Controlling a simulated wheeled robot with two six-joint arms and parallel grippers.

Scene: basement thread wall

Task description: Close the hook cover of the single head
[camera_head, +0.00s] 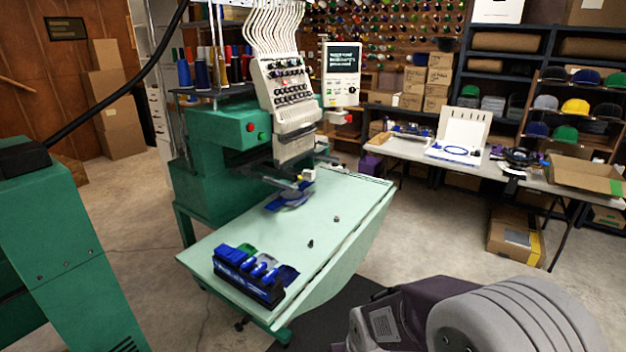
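The single-head embroidery machine (225,128) stands left of centre, with a green body and a white needle head (290,105). A pale green table (345,205) extends in front of it. Below the needle head, the narrow lower arm reaches over the table and ends in a small whitish piece (308,175). This may be the hook cover, but it is too small to tell whether it is open or shut. A blue round item (290,197) is just under the arm. Neither of my grippers shows.
A dark blue tray (232,277) with blue and green items sits on the table's front left, with two small dark pieces nearby. Another green machine (70,260) fills the left edge. A worktable (400,150) with a white board stands at right. Concrete floor lies between.

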